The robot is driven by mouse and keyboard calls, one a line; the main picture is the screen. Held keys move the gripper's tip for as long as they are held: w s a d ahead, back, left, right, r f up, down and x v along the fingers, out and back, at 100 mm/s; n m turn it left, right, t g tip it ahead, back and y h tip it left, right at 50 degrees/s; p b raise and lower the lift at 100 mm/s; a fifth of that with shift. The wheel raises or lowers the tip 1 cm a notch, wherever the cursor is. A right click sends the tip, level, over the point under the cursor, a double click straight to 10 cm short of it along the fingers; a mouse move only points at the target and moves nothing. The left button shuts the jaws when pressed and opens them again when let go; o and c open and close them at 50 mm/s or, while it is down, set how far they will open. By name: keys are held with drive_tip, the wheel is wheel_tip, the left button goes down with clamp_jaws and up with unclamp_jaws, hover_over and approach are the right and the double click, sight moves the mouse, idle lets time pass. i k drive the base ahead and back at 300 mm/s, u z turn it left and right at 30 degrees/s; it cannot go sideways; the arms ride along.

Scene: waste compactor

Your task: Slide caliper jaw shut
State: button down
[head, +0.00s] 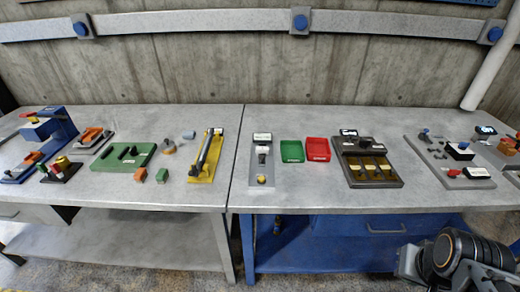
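No caliper can be made out for certain at this size. One candidate is a narrow grey plate (255,196) at the centre of the bench, with a white-labelled block at its far end, a dark slider-like part in the middle and a yellow knob at the near end. Another is a yellow fixture (203,178) to its left, holding a long dark bar. A third is a wide grey plate (432,160) at the right, with a blue-topped post, a dark block and a red part. Jaw positions are too small to tell. My gripper is not in view; only part of my arm shows at lower right.
A green tray (292,151) and a red tray (317,149) stand mid-bench. A dark box (362,150) with yellow compartments is right of them. A green block fixture (110,160) and a blue press (62,122) are at left. The bench front edge (330,208) is clear.

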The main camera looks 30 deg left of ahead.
sight(262, 157)
drive_tip(key=u, duration=1.3)
